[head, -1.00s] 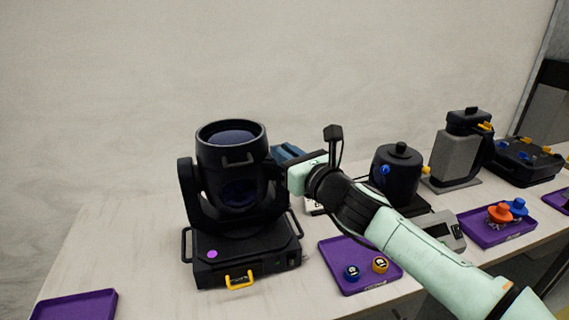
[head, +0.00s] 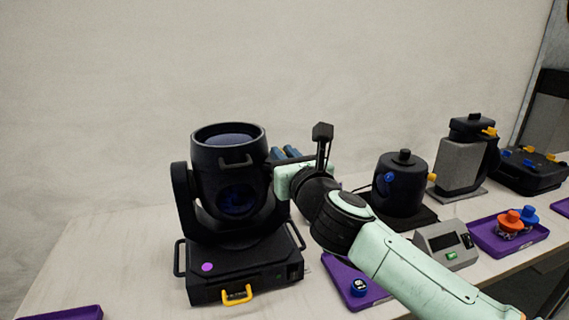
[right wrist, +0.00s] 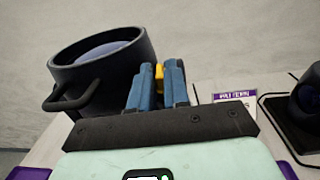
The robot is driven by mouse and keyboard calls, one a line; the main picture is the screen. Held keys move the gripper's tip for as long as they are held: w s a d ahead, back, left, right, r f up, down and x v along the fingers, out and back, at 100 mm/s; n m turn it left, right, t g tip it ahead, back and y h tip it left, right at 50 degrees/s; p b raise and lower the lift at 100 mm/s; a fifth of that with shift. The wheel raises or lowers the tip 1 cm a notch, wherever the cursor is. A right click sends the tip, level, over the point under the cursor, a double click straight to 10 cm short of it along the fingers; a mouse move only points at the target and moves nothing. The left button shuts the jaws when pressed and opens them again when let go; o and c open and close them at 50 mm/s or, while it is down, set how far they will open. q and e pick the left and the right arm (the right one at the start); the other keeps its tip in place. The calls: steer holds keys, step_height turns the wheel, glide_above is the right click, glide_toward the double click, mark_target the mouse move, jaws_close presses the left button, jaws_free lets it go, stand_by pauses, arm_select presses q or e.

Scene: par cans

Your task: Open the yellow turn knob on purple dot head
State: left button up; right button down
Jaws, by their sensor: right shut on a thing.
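The purple dot head (head: 228,190) is a black moving-head light with a purple dot (head: 207,267) on its base, standing upright on the table. My right gripper (head: 284,153) is at the right side of its barrel, partly hidden behind the barrel. In the right wrist view the barrel (right wrist: 115,75) is at the left, and the blue fingers of my right gripper (right wrist: 158,85) are shut on the yellow turn knob (right wrist: 159,73). Only a narrow strip of the knob shows between the fingers. The knob is hidden in the head view. My left gripper is not in view.
A purple tray (head: 341,270) with a blue-topped piece (head: 358,287) lies beneath my right arm. A black can light (head: 400,185), a grey meter box (head: 446,245) and another purple tray (head: 489,241) stand to the right.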

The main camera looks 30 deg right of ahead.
steer(key=shift+w+a+f+m+h+b, duration=0.1)
steer(key=shift+a+m+h+b, duration=0.15)
steer(key=shift+m+h, duration=0.5)
steer(key=shift+m+g+h, duration=0.25)
steer(key=shift+g+h, duration=0.15)
steer(key=shift+h, duration=0.35)
steer(key=shift+a+m+g+h, duration=0.1)
steer(key=shift+m+g+h, duration=0.4)
steer(key=shift+h, duration=0.4)
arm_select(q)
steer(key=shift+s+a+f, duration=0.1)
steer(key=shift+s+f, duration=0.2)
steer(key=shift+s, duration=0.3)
arm_select(e)
steer(key=shift+m+g+h, duration=0.3)
steer(key=shift+m+h, duration=0.4)
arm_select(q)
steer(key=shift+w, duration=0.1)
arm_select(e)
steer(key=c, duration=1.2)
jaws_free()
steer(key=shift+w, duration=0.1)
